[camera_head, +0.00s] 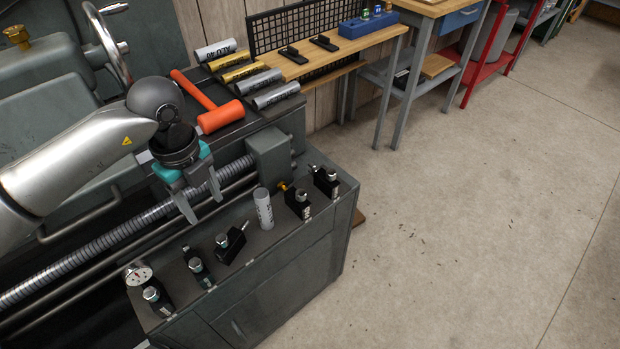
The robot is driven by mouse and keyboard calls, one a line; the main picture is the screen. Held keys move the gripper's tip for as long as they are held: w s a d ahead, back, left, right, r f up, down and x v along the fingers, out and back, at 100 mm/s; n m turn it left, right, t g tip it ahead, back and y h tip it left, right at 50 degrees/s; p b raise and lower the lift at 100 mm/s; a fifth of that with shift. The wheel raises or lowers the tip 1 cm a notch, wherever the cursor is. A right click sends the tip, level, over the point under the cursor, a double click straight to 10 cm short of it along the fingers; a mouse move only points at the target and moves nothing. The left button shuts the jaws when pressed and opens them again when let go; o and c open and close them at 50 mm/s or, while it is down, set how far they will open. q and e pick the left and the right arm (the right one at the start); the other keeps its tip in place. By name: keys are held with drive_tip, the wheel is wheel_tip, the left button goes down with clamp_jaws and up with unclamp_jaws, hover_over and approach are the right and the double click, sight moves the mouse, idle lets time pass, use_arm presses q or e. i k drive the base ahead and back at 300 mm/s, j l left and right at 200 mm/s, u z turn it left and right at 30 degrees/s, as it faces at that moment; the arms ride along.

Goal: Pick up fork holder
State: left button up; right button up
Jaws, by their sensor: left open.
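Several small black tool holders with silver knobs stand on the grey lathe tray (262,238). One is at the front left (157,299), one behind it (198,268), one with a side rod (231,243), one with a brass tip (298,203) and one at the far right end (326,182). I cannot tell which of them is the fork holder. My left gripper (201,205) points down above the lathe's lead screw, behind the tray. It is open, with nothing between its fingers, and apart from the holders. My right gripper is not in view.
A grey labelled cylinder (263,208) and a round dial gauge (138,274) stand among the holders. The threaded screw (130,228) runs behind the tray. An orange mallet (214,110) and labelled cylinders (276,95) lie behind. The floor to the right is clear.

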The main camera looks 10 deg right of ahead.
sight(327, 181)
drive_tip(key=k+l+z, duration=0.2)
drive_tip(key=l, duration=0.2)
drive_tip(key=l+z, duration=0.2)
drive_tip(key=l, duration=0.2)
drive_tip(key=i+l, duration=0.15)
drive_tip(key=i, duration=0.15)
drive_tip(key=i+l+z, duration=0.1)
drive_tip(key=i, duration=0.2)
